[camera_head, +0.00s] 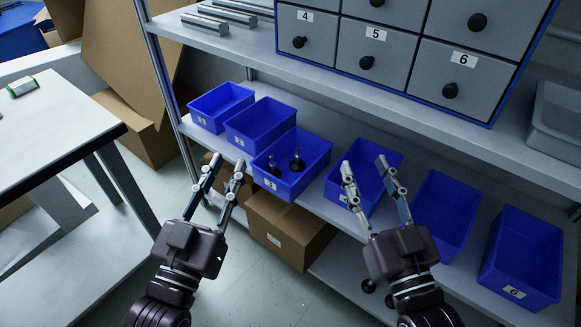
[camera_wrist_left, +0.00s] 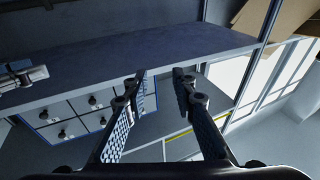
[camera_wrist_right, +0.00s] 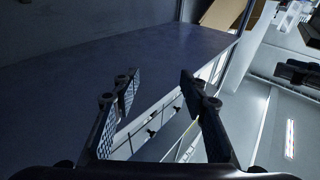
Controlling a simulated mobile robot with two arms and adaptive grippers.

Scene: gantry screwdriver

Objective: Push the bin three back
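Bin three (camera_head: 309,149) is a blue open bin with a label "3" on its front, on the lower shelf in the head view. It holds two dark knobbed parts and sticks out further forward than bins one and two. My left gripper (camera_head: 226,168) is open and empty, in front of the shelf and left of bin three, apart from it. My right gripper (camera_head: 365,170) is open and empty in front of bin four (camera_head: 352,158), partly covering it; I cannot tell whether they touch. Both wrist views show spread fingers with nothing between them; bin three is not visible there.
Bins one (camera_head: 221,101), two (camera_head: 262,121), five (camera_head: 443,210) and six (camera_head: 525,254) share the shelf (camera_head: 318,208). A grey drawer cabinet (camera_head: 400,45) stands above. A cardboard box (camera_head: 288,235) sits below. A white table (camera_head: 50,125) is at left.

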